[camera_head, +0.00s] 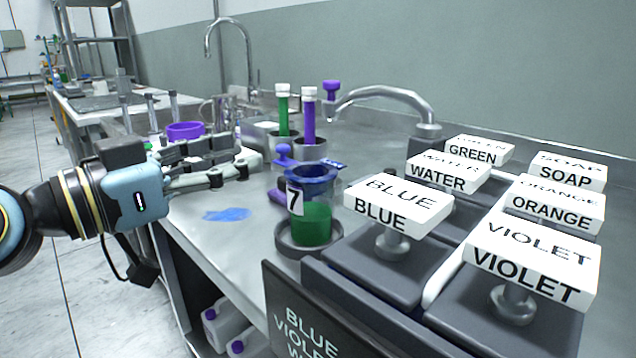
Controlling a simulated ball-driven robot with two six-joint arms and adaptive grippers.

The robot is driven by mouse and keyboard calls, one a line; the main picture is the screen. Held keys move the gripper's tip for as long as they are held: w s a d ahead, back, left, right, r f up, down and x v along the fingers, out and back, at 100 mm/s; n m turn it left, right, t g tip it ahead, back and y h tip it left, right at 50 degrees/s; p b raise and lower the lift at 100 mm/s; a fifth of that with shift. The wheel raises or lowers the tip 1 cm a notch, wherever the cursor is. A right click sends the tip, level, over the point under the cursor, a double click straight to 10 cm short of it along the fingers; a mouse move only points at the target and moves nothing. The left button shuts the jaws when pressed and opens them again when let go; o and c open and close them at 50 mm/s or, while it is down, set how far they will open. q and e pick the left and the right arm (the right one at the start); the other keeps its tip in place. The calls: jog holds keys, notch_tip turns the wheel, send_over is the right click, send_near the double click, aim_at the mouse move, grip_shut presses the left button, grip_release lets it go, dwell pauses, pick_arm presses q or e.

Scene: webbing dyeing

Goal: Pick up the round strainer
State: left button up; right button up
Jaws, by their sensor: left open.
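I cannot tell for sure which item is the round strainer. A round purple ring-like piece (186,130) sits on the counter just behind my left gripper. A dark blue round rim (313,172) tops the glass beaker (312,222), which is marked 7 and holds green liquid. My left gripper (243,163) reaches in from the left over the counter. Its fingers are apart and hold nothing that I can see; they point right, toward the beaker with a gap between. My right gripper is out of view.
The beaker stands in a dark round holder beside labelled white blocks such as BLUE (381,217) and VIOLET (532,279). Green (283,112) and purple (309,120) tubes stand behind. A blue puddle (226,214) lies on the otherwise clear front counter. A tap (390,94) arches behind.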

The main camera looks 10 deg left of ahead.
aim_at(283, 150)
pick_arm(q)
jog(key=x, duration=0.7)
jog(key=shift+w+f, duration=0.2)
jog(key=shift+f, duration=0.05)
jog(key=shift+w+d+f, duration=0.1)
jog(key=shift+w+d, duration=0.15)
jog(key=shift+w, duration=0.1)
jog(key=c, duration=0.9)
grip_shut()
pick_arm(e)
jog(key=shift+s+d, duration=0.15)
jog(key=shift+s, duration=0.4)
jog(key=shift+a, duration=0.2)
